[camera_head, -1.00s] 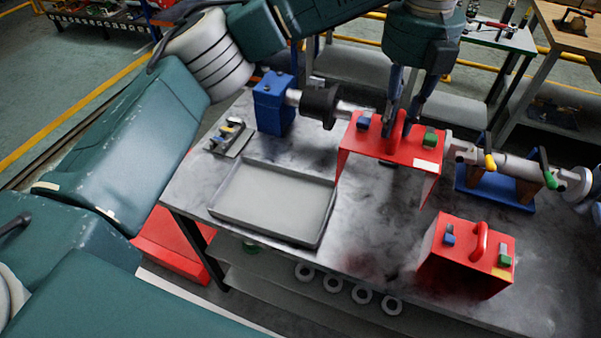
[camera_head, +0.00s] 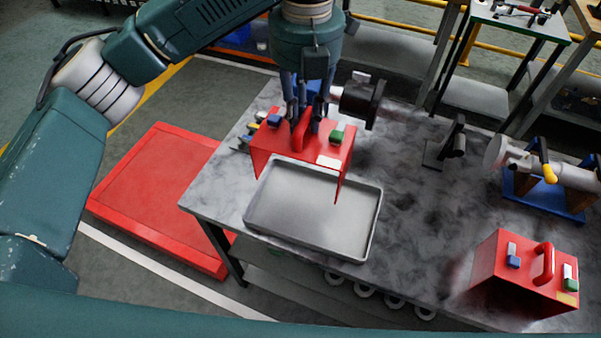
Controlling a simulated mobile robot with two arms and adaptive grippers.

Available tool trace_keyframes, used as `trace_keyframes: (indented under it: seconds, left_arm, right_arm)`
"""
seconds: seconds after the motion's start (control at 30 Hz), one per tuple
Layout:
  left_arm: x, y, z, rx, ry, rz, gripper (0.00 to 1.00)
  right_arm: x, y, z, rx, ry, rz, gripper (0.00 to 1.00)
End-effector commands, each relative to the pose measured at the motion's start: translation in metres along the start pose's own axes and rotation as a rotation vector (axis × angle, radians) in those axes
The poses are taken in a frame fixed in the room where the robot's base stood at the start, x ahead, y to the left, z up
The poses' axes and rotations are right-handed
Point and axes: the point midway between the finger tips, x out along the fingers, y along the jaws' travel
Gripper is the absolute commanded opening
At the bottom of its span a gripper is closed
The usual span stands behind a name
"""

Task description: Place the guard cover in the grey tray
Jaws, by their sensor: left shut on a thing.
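A red guard cover (camera_head: 322,147) with a blue and a green block on top hangs from my left gripper (camera_head: 305,125). The gripper is shut on the cover's red handle. The cover is upright, above the far left part of the grey tray (camera_head: 372,232) and hides some of its back edge. Whether it touches the tray cannot be told. The tray is empty where it shows and lies on the dark mottled table. A second red cover (camera_head: 505,268) with a handle stands on the table at the right. My right gripper is not in view.
A dark coupling (camera_head: 360,98) and shaft parts stand behind the held cover. A small black stand (camera_head: 447,145) is to their right. A grey pump with a yellow-handled valve (camera_head: 548,170) sits on a blue base. The table's middle (camera_head: 425,195) is clear.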

Motion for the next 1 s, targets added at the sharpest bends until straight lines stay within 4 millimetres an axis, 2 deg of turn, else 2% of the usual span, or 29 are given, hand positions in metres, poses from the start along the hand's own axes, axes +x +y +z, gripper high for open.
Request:
trace_keyframes:
  seconds: [0.03,0.2,0.4,0.67,0.9,1.0]
  left_arm:
    - [0.013,-0.001,-0.001,0.001,0.004,-0.003,0.0]
    - [0.053,-0.001,-0.001,0.0,0.001,-0.001,0.0]
    - [0.09,-0.001,0.0,-0.001,-0.001,-0.001,0.0]
    - [0.109,-0.002,0.001,-0.001,-0.003,-0.001,0.0]
    - [0.141,-0.002,0.0,-0.001,-0.001,-0.002,0.0]
    - [0.146,-0.002,0.001,-0.001,-0.003,-0.001,0.0]
  right_arm:
    - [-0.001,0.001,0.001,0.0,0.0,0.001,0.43]
    - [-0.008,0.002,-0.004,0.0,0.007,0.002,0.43]
    - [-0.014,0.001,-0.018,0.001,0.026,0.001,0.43]
    - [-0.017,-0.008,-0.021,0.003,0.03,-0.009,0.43]
    - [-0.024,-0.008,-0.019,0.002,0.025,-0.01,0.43]
    - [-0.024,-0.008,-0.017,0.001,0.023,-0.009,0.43]
